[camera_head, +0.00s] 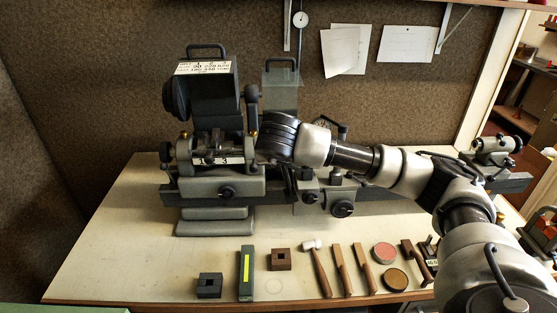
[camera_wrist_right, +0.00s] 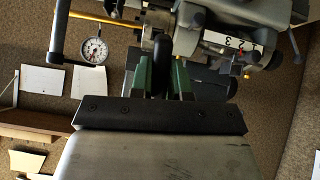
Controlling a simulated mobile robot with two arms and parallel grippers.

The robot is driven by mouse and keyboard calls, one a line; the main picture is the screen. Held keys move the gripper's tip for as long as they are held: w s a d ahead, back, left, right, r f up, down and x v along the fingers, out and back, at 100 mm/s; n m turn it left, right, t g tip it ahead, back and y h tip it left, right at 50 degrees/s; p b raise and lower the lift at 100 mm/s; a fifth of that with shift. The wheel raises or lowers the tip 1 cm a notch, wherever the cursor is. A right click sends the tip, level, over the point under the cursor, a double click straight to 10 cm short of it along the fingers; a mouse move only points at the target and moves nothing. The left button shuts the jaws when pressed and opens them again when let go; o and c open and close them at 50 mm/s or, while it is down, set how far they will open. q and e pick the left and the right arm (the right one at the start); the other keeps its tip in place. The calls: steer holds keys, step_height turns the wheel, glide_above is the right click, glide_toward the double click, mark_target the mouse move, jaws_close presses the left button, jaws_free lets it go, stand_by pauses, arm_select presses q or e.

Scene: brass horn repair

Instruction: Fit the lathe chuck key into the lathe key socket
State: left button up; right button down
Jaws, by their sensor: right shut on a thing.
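The lathe (camera_head: 215,180) stands at the back left of the bench, with its number-plated headstock (camera_head: 222,158) facing me. My right arm crosses from the right, and its wrist end is beside the headstock's right side in the head view. My right gripper (camera_wrist_right: 162,80) has green fingers shut on a dark, rounded upright piece, apparently the lathe chuck key (camera_wrist_right: 162,48). The headstock (camera_wrist_right: 232,42) also shows in the right wrist view, just beyond and right of the fingers. I cannot make out the key socket or whether the key touches it. My left gripper is out of view.
A hammer (camera_head: 318,268), wooden sticks, round tins (camera_head: 384,252), dark blocks (camera_head: 210,286) and a green box (camera_head: 246,272) lie along the bench front. The lathe tailstock (camera_head: 495,152) is at the right. The bench's left part (camera_head: 115,240) is clear.

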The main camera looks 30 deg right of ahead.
steer(key=shift+s, duration=0.1)
steer(key=shift+w+d+f+b, duration=0.25)
steer(key=shift+w+f+b, duration=0.15)
steer(key=shift+b, duration=0.15)
steer(key=w+d+f+b, duration=0.2)
steer(key=w, duration=0.1)
steer(key=shift+w, duration=0.25)
stand_by(1.2)
